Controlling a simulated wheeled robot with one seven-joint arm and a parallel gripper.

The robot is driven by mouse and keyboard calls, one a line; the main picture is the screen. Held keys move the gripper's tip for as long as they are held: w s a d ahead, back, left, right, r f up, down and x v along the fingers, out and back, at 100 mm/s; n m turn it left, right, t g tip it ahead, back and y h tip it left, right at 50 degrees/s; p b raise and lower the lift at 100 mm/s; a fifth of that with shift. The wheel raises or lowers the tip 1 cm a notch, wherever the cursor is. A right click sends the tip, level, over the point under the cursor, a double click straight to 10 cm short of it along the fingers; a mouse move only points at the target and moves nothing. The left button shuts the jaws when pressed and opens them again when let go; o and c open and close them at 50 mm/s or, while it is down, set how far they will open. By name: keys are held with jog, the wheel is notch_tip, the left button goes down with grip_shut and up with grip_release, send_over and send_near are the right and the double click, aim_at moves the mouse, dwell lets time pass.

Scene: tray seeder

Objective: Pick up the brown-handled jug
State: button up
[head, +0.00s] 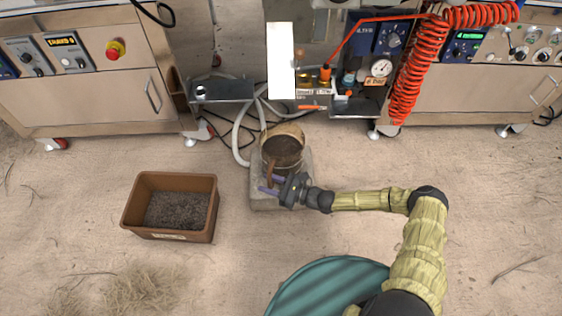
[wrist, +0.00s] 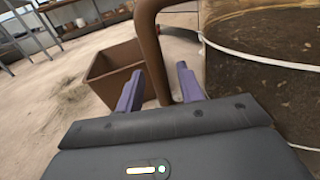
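The brown-handled jug (head: 284,150) stands on a grey block in the head view, with dark contents behind a clear wall. In the wrist view the jug body (wrist: 265,75) fills the right side, with a pale band around it. Its brown handle (wrist: 151,50) rises between the two purple fingers of my gripper (wrist: 158,88). The fingers are apart, with a visible gap between the handle and the right finger; the left finger is close to the handle, and contact cannot be told. In the head view my gripper (head: 270,184) is at the jug's near side, partly hiding the handle.
The grey block (head: 262,203) carries the jug. A brown bin (head: 170,232) of dark soil stands to the left. Machine cabinets (head: 90,100), hoses (head: 240,130) and a red coiled hose (head: 408,80) are behind. A green ribbed round thing (head: 315,290) is in front. Open sandy floor lies around.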

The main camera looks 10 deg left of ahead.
jog(key=shift+d, duration=0.1)
jog(key=shift+c, duration=0.4)
grip_shut()
dwell(1.0)
jog(key=shift+w+r, duration=0.1)
jog(key=shift+r, duration=0.05)
